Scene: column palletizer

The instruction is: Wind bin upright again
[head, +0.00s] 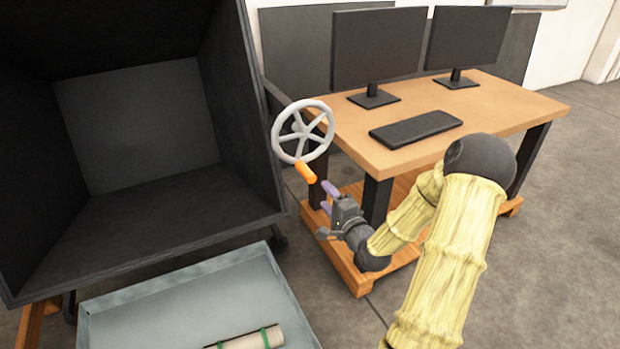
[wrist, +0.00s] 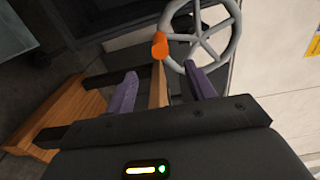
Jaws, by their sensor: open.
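The bin (head: 140,120) is a large dark box at the left of the head view, tipped so that its open mouth faces me. A grey handwheel (head: 303,132) with spokes stands at its right side. An orange crank handle (head: 306,172) sticks out from the wheel's lower rim. In the wrist view the handwheel (wrist: 205,30) and handle (wrist: 159,46) lie just beyond the fingertips. My gripper (head: 328,198) is open and empty, just below and right of the handle. Its purple fingers (wrist: 163,85) are apart, with the handle ahead between them; I see no contact.
A wooden desk (head: 400,150) with two monitors (head: 378,45) and a keyboard (head: 415,130) stands to the right, on a wooden pallet base (head: 350,275). A grey tray (head: 190,310) holding a rolled item (head: 250,338) with green bands is in front of the bin.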

